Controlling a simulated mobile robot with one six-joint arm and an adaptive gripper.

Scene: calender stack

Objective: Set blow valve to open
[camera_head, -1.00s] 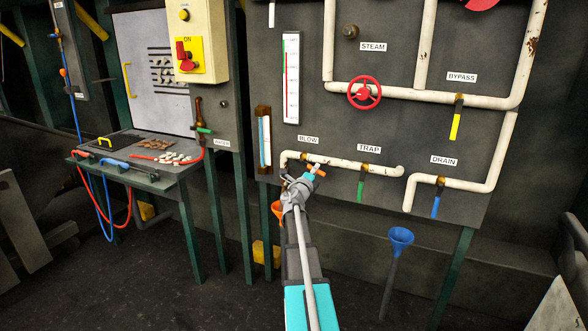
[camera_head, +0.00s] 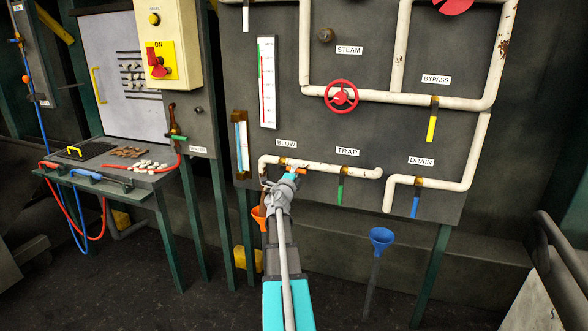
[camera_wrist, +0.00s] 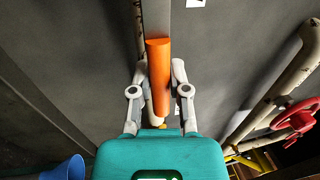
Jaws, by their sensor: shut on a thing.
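The blow valve's orange handle (camera_head: 297,168) is on the white pipe just below the BLOW label (camera_head: 286,143). In the head view its visible part lies roughly along the pipe, partly hidden by my gripper (camera_head: 290,177). In the wrist view the orange handle (camera_wrist: 158,75) stands lengthwise between the two fingers of my gripper (camera_wrist: 160,88). My gripper is shut on the handle. The exact angle of the handle to the pipe is hard to tell.
The green TRAP handle (camera_head: 340,192) and blue DRAIN handle (camera_head: 415,206) hang down to the right. A red wheel (camera_head: 341,97) and yellow BYPASS handle (camera_head: 431,128) are above.

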